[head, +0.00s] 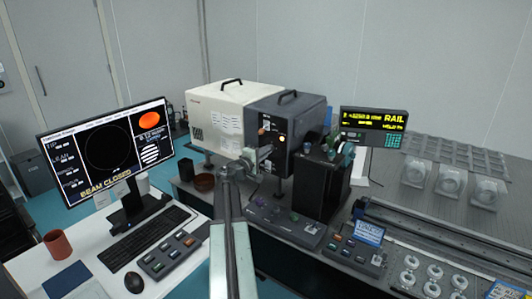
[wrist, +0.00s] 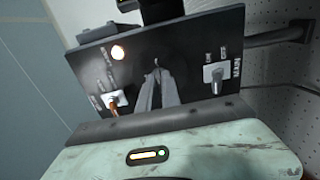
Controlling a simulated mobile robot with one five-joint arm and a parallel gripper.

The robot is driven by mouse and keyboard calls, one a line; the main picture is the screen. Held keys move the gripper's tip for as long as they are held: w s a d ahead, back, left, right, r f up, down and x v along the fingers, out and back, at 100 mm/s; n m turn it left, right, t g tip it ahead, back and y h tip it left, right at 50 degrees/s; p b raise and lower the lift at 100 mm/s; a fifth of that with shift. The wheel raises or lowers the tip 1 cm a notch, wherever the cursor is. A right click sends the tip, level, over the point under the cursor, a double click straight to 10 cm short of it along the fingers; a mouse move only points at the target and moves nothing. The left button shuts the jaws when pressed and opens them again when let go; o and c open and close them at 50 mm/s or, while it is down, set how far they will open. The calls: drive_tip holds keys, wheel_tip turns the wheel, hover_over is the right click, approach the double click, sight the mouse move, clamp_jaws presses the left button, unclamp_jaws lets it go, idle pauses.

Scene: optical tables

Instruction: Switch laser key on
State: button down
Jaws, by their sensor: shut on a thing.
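The laser housing has a cream rear part (head: 214,112) and a dark front part (head: 300,110) in the head view. Its dark control panel (wrist: 185,62) fills the upper wrist view, with a glowing round lamp (wrist: 117,52) at upper left. The lamp also shows in the head view (head: 283,138). My gripper (wrist: 157,70) reaches the middle of the panel, its fingers shut on a small dark part that I take to be the laser key (wrist: 155,61). The fingers hide most of it, so its angle is unclear. In the head view my gripper (head: 266,151) is at the panel.
Connectors sit on both sides of the panel, one orange (wrist: 112,104) and one grey (wrist: 215,80). The monitor (head: 105,150) reads "BEAM CLOSED". A dark upright unit (head: 318,188) stands close to the right of my gripper. A control box (head: 285,222) lies in front.

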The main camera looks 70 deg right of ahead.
idle(0.3)
drive_tip(key=c, duration=1.6)
unclamp_jaws()
drive_tip(key=shift+o, duration=0.2)
drive_tip(key=v, duration=0.7)
drive_tip(key=shift+w+a, duration=0.15)
drive_tip(key=shift+a, duration=0.2)
